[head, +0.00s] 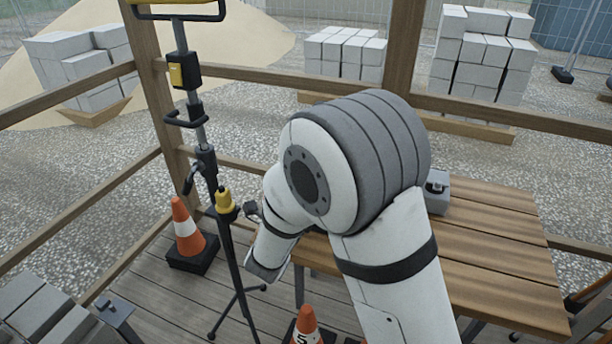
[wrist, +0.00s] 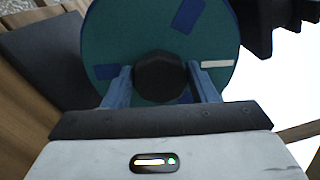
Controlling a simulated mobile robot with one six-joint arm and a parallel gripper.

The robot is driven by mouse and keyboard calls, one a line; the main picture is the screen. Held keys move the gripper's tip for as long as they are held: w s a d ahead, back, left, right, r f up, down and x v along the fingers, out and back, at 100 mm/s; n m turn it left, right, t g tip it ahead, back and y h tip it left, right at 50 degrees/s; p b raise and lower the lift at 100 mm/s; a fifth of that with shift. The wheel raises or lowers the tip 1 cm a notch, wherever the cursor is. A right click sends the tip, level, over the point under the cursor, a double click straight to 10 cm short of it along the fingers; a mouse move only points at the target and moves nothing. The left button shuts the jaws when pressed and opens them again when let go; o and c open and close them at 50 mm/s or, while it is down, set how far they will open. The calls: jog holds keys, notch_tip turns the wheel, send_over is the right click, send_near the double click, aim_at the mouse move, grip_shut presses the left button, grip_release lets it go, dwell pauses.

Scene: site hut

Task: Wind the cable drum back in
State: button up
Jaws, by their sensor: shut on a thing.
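In the wrist view a round teal drum face (wrist: 118,38) fills the upper middle, with dark blue patches and one white strip on it. A dark, faceted knob (wrist: 160,82) sits at its centre. My gripper (wrist: 160,72) has one blue finger on each side of the knob and is shut on it. The white strip lies to the right of the knob. In the head view my arm covers the middle, and I cannot make out the drum or the fingertips there. No cable can be made out.
A slatted wooden table (head: 495,255) stands at right with a small grey box (head: 438,196) on it. A tripod light stand (head: 228,240) and a traffic cone (head: 186,232) are left of my arm; another cone (head: 306,328) is at the bottom. Wooden rails (head: 290,78) run behind.

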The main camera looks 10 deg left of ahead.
jog(key=shift+n+p, duration=1.9)
jog(key=shift+p, duration=0.4)
jog(key=shift+f, duration=0.15)
jog(key=o, duration=1.4)
jog(key=v, duration=0.7)
jog(key=shift+s, duration=0.35)
jog(key=shift+a, duration=0.1)
